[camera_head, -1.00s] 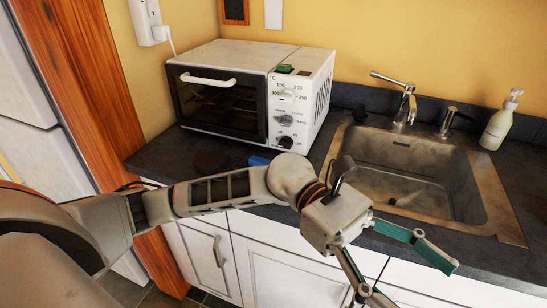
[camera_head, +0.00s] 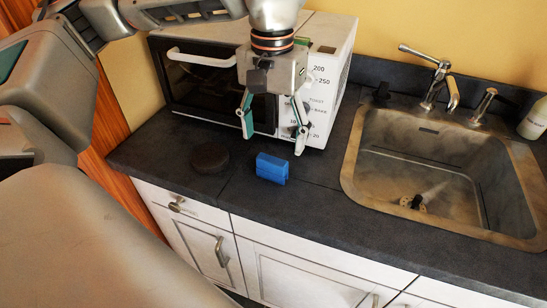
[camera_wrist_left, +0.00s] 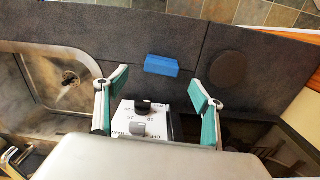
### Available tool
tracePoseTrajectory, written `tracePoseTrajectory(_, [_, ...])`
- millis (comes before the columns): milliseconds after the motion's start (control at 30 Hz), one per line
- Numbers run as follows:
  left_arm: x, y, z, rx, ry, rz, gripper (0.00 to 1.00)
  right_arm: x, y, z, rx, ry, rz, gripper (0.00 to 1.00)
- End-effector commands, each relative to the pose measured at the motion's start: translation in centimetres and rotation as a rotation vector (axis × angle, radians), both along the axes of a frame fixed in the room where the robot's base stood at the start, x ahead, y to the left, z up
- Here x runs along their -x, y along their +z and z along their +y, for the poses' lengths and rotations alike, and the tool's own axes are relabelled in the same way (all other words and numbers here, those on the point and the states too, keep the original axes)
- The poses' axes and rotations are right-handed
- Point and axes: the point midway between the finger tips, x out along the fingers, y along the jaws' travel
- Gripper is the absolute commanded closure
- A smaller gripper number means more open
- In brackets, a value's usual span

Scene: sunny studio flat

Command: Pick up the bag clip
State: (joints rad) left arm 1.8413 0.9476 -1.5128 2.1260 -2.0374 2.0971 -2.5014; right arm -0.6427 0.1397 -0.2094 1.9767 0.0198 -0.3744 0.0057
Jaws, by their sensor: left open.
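A small dark green item, possibly the bag clip (camera_head: 325,49), lies on top of the white toaster oven near its front right; it is too small to identify surely. My left gripper (camera_head: 273,142) is open and empty, pointing down in front of the oven. It is lower than that item and to its left in the head view. The left wrist view shows the open fingers (camera_wrist_left: 160,88) with the oven's knobs between them and no clip. My right gripper is not in view.
The toaster oven (camera_head: 205,92) stands against the wall. A blue block (camera_head: 272,168) and a dark round disc (camera_head: 210,158) lie on the dark counter (camera_head: 310,197) before it. A sink (camera_head: 440,175) with a faucet (camera_head: 438,78) is to the right, with a bottle (camera_head: 535,120) beyond.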

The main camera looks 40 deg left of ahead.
Motion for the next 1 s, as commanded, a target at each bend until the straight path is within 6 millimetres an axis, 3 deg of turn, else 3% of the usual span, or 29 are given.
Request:
tracePoseTrajectory(367, [0.0,-3.2,0.4,-0.01,-0.003,-0.002,0.32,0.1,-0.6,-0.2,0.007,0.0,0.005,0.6])
tracePoseTrajectory(633, [-0.1,-7.0,0.5,-0.01,-0.002,-0.001,0.32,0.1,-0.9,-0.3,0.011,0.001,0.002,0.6])
tracePoseTrajectory(967, [-0.1,-7.6,0.4,-0.009,-0.001,-0.006,0.32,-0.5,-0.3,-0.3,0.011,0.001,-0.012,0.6])
tracePoseTrajectory(1000, [-0.1,-7.6,0.4,-0.009,-0.001,-0.006,0.37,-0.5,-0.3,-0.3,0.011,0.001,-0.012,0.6])
